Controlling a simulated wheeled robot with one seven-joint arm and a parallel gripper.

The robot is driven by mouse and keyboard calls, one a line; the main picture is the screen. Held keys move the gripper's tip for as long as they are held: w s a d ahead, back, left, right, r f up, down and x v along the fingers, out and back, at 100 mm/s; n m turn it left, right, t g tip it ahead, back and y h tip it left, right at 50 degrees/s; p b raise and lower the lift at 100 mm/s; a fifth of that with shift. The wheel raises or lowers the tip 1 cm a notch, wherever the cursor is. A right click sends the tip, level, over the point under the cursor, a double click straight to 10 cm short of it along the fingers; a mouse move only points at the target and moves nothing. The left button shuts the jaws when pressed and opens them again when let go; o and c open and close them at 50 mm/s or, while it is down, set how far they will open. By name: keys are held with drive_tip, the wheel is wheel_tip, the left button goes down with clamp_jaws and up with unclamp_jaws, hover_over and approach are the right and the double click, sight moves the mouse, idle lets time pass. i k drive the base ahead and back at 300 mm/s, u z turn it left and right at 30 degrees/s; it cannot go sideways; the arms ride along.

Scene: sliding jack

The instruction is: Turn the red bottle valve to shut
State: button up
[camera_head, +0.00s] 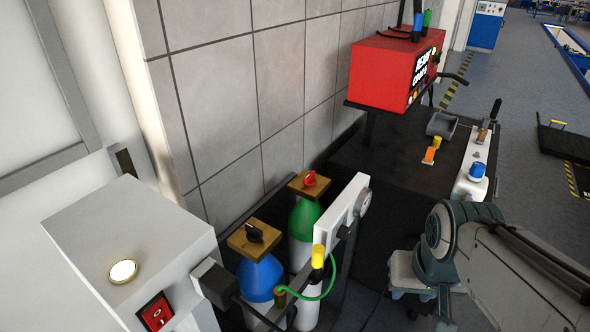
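The red valve (310,178) is a small red knob on top of a tan block (308,188). The block caps a bottle with a green shoulder and a white body (304,219). My arm is at the lower right, clear of the valve by a wide gap. My gripper is not visible; the arm runs down to the bottom edge of the picture. Nothing touches the red valve. Its exact angle is hard to read at this size.
A blue bottle (260,277) with a black valve (254,232) stands in front. A white panel (341,212), a yellow-capped cylinder (318,256) and a green hose (324,291) lie right of the bottles. A grey box (135,250) stands left; a red welder (391,72) stands behind.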

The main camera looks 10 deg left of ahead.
sight(309, 179)
drive_tip(key=u, duration=0.45)
drive_tip(key=k, duration=1.05)
drive_tip(key=z, duration=0.35)
drive_tip(key=i, duration=0.6)
drive_tip(key=z, duration=0.95)
drive_tip(key=i, duration=0.8)
drive_tip(key=u, duration=0.55)
drive_tip(key=i, duration=0.75)
drive_tip(key=u, duration=0.75)
